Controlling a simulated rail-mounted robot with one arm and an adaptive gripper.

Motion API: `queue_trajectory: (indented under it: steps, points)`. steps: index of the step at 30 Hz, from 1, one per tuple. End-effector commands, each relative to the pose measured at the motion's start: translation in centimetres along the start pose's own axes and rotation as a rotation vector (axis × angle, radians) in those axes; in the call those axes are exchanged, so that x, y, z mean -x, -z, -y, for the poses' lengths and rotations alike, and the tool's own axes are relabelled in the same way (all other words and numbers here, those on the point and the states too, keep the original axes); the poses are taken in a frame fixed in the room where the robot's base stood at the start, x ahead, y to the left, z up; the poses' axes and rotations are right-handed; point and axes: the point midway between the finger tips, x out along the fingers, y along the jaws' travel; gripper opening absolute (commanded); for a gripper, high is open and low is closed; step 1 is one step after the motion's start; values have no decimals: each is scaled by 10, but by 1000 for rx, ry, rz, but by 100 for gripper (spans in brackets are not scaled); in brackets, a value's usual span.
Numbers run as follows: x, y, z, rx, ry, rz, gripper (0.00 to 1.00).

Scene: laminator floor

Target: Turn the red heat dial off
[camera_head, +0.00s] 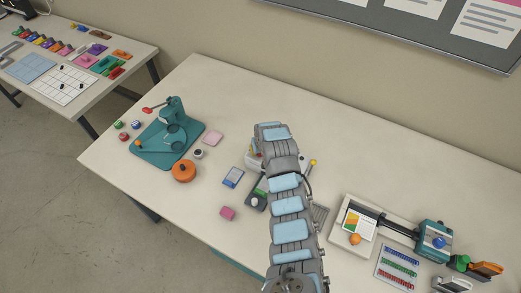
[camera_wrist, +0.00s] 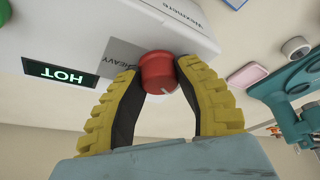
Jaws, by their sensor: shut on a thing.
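The red heat dial (camera_wrist: 159,73) is in the wrist view, on the front of a white laminator (camera_wrist: 140,25). A pale pointer line shows on the dial's face. My gripper (camera_wrist: 158,82) has its two yellow, dark-lined fingers shut on the dial, one on each side. A lit panel reading HOT (camera_wrist: 62,74) and a grey label with the word HEAVY are beside the dial. In the head view my arm hides most of the laminator (camera_head: 254,162) and the dial, and the fingers are not clearly seen.
A teal press (camera_head: 172,125), an orange round tin (camera_head: 183,171) and a blue pad (camera_head: 233,177) lie left of my arm. A paper trimmer (camera_head: 375,222) is at the right. A second table (camera_head: 75,60) stands at the far left. The front left of the main table is clear.

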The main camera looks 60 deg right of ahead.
Motion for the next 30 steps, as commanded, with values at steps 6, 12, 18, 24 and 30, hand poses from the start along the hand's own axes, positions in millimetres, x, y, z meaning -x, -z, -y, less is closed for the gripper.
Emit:
queue_trajectory:
  steps: [6,12,18,24,30]
  points:
    - [-1,-1,0,0,0,2,63]
    - [0,0,0,-1,0,1,63]
    - [7,0,0,-1,0,-1,63]
    - [25,1,-1,0,-1,-3,63]
    - [48,2,-1,-1,0,-4,63]
